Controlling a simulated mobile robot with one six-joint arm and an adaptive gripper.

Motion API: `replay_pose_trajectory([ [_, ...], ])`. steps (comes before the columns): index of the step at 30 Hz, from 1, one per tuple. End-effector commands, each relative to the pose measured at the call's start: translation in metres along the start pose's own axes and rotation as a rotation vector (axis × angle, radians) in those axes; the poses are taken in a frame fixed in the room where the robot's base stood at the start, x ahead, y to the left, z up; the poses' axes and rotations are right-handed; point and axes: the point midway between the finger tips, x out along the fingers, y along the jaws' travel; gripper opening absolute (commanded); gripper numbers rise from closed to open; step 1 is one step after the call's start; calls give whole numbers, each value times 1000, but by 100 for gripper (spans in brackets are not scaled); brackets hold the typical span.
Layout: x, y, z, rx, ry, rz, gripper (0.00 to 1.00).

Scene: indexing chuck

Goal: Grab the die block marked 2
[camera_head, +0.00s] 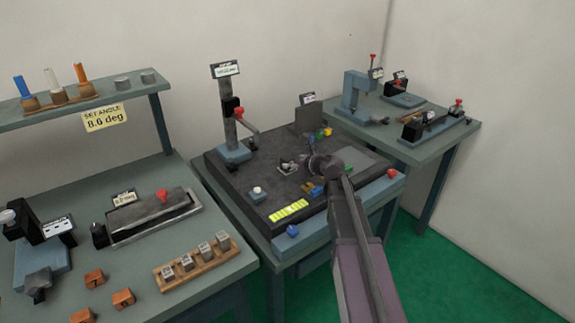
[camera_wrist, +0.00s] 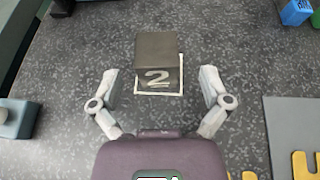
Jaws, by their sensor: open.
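The die block marked 2 (camera_wrist: 157,50) is a dark grey block in the upper middle of the wrist view. A pale 2 shows on its near face, and a white outline shows around its near part. My gripper (camera_wrist: 158,74) is open and empty, with one finger on each side of the block's near end and clear gaps between. In the head view my gripper (camera_head: 288,166) is over the dark worktop. I cannot make out the block clearly there.
A grey stand with a red knob (camera_head: 228,115) rises behind my gripper. Blue, green and yellow pieces lie to its right. A grey plate (camera_wrist: 291,125) is at the wrist view's lower right. A wooden rack of small blocks (camera_head: 193,261) stands on the left table.

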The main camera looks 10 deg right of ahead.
Motion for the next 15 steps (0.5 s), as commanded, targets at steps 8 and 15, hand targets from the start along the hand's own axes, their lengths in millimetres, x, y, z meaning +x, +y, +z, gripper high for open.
replay_pose_trajectory([
  [8,8,0,-1,0,0,1,97],
  [15,35,2,-3,-1,1,2,97],
])
